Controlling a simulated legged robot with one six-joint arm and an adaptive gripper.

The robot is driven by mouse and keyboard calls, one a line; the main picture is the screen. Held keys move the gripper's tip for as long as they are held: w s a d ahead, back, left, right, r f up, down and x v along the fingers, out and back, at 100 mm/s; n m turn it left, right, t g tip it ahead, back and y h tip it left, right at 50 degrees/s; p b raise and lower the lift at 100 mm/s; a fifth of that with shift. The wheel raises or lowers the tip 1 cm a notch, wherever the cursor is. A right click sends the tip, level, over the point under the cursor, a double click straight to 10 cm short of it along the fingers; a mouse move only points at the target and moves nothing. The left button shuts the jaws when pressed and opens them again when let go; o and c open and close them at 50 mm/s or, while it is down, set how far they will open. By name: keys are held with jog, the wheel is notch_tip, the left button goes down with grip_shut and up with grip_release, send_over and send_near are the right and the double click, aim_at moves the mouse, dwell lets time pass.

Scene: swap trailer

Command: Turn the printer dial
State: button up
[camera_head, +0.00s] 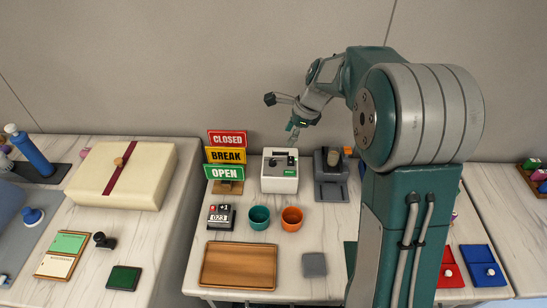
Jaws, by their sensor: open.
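My gripper (294,138) is raised in front of the wall, just above and slightly right of the printer top in the picture. Its jaws are open and look empty. The fingertips are small here, and I cannot tell whether they touch the printer. My arm comes in from the right and covers part of the table's right side.
Signs (227,155) reading CLOSED, BREAK and OPEN stand left of the printer. A dark grey device (331,188) stands close on its right. A counter (221,217), a teal cup (259,217) and an orange cup (292,218) stand in front. A wooden tray (239,286) lies nearer.

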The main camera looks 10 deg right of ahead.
aim_at(273, 160)
jog(key=shift+m, duration=0.9)
jog(key=x, duration=0.4)
jog(key=w+x, duration=0.1)
jog(key=x, duration=0.9)
jog(key=shift+w+d, duration=0.25)
jog(key=shift+d, duration=0.2)
grip_shut()
